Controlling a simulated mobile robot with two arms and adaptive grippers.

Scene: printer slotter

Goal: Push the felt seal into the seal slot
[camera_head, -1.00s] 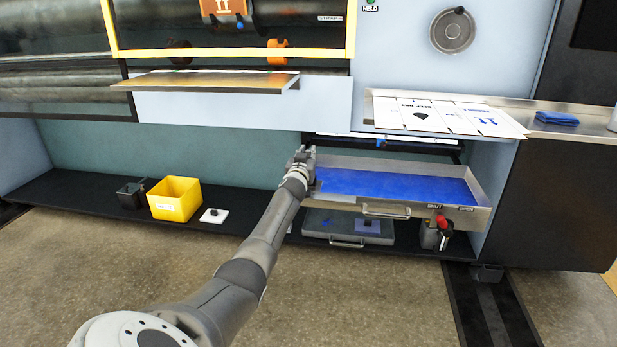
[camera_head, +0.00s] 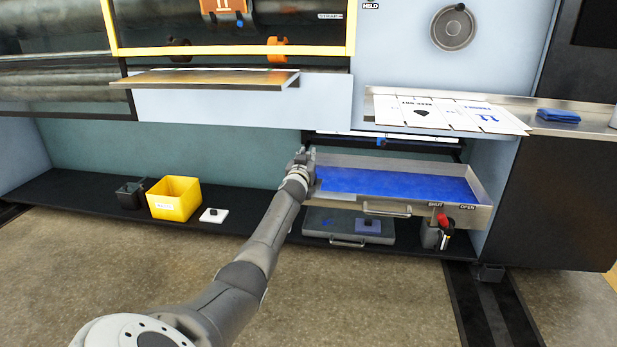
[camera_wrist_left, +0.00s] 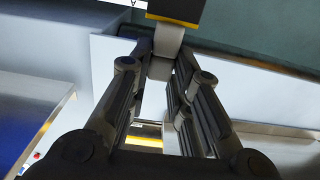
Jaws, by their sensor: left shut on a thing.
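My left gripper (camera_head: 302,156) is at the left end of the open steel tray, below the machine's panel. In the left wrist view its two fingers (camera_wrist_left: 165,62) are shut on a pale grey piece (camera_wrist_left: 169,38). A dark block with a yellow edge (camera_wrist_left: 176,10) sits at the far end of this piece. I cannot tell whether the held piece is the felt seal. I cannot make out the seal slot in either view. My right gripper is not in view.
The steel tray (camera_head: 478,215) with a blue floor is pulled out. A yellow bin (camera_head: 174,205), a black box (camera_head: 131,194) and a white pad (camera_head: 213,216) stand on the low shelf. Printed sheets (camera_head: 420,112) lie on the ledge. A metal shelf (camera_head: 205,80) juts out above.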

